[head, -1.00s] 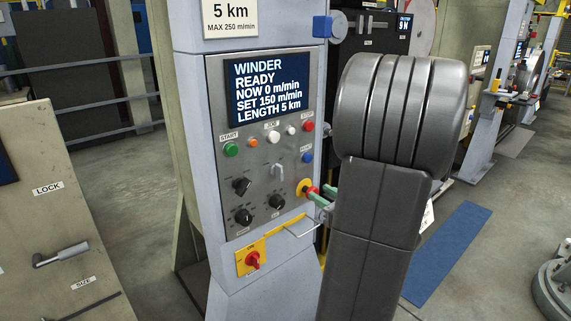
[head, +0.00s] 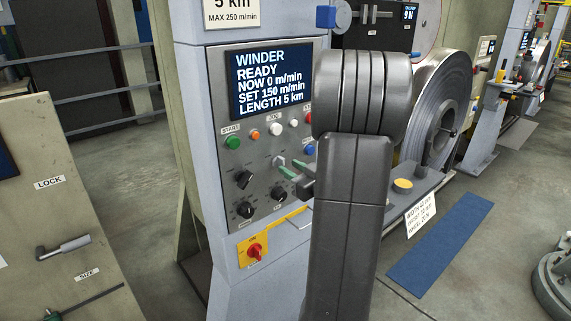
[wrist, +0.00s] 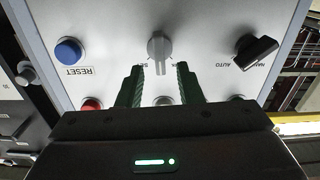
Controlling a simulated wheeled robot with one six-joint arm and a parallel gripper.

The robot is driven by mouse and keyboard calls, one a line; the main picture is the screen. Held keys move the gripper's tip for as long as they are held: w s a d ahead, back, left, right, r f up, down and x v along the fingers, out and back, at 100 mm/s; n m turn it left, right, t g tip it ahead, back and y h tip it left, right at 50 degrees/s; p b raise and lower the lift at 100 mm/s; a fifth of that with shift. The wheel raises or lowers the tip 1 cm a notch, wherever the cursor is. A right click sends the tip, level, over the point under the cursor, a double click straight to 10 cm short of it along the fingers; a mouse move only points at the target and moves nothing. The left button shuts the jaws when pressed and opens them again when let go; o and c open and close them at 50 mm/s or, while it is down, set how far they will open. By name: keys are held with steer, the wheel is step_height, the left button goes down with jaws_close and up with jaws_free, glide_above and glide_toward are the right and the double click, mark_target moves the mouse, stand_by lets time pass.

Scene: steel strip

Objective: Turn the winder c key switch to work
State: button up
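The winder key switch (wrist: 158,48) is a small grey switch with a raised handle, in the middle of the steel panel. In the wrist view it stands just past my open fingertips and between them, its handle pointing down in the picture. A label reading SET is partly visible beside it; the other label is hidden by a finger. In the head view the key switch (head: 279,160) shows at the ends of my green fingers. My gripper (wrist: 159,72) is open and empty; it also shows in the head view (head: 284,168). I cannot tell whether it touches the switch.
A blue RESET button (wrist: 69,50) and a black AUTO selector (wrist: 256,48) flank the switch. A red button (wrist: 91,103) lies near one finger. The screen (head: 270,82) reads WINDER READY. A yellow-backed red switch (head: 254,251) sits below; a steel coil (head: 447,100) stands right.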

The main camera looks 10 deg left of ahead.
mark_target(284, 164)
steer(key=shift+x, duration=1.65)
jaws_close()
